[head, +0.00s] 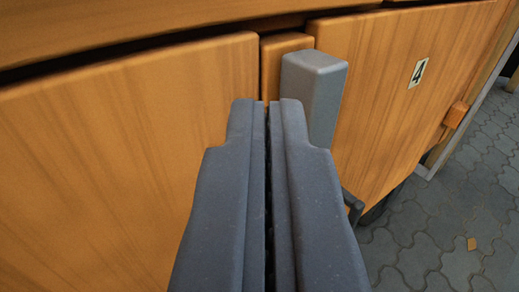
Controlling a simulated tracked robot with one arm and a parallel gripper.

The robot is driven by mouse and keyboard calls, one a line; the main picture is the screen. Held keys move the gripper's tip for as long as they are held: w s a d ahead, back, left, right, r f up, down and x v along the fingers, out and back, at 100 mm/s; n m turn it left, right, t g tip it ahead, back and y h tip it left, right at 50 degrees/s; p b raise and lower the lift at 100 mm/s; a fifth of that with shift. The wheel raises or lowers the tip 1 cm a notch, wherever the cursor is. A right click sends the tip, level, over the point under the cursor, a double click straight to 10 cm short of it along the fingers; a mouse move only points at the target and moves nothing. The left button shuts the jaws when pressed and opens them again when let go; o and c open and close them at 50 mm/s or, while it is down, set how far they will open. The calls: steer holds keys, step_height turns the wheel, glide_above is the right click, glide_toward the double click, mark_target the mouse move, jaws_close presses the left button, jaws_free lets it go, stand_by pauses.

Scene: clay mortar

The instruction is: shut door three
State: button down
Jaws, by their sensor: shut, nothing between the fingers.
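My gripper (267,104) is shut and empty, pointing forward over the wooden fronts in the middle of the view. A wide orange wood panel (110,165) fills the left; no number shows on it, so I cannot tell whether it is door three. A dark gap runs along its top edge. A grey upright block (314,85), perhaps a handle, stands just right of my fingertips. I cannot tell whether my fingers touch it or the left panel.
A wooden door with a number 4 plate (418,72) is at right, with a small orange block (456,114) at its far edge. A narrow wood piece (283,55) shows between the fronts. Grey paving (440,230) lies open at lower right.

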steer(key=s+d+p, duration=0.2)
steer(key=s+d, duration=0.7)
steer(key=s, duration=0.2)
steer(key=w+r+h, duration=0.1)
steer(key=w+r, duration=0.3)
steer(key=r, duration=0.7)
steer(key=w+r, duration=0.4)
steer(key=r, duration=0.8)
steer(key=s+a+r+g, duration=0.1)
steer(key=s+a+r, duration=0.1)
steer(key=r, duration=1.1)
steer(key=s+a+r, duration=0.2)
steer(key=s+r, duration=0.1)
steer(key=r, duration=1.1)
steer(key=s+a+r, duration=0.2)
steer(key=s+r, duration=0.5)
steer(key=r, duration=0.3)
steer(key=s+a+r, duration=0.2)
steer(key=s+r, duration=0.5)
steer(key=r, duration=0.3)
steer(key=s+a+r, duration=0.2)
steer(key=s+r, duration=0.3)
steer(key=s, duration=0.6)
steer(key=s+a+r+g, duration=0.1)
steer(key=s+a+r, duration=0.1)
steer(key=s+r, duration=0.4)
steer(key=s, duration=0.5)
steer(key=shift+a+g, duration=0.15)
steer(key=shift+g, duration=0.15)
steer(key=shift+s, duration=0.1)
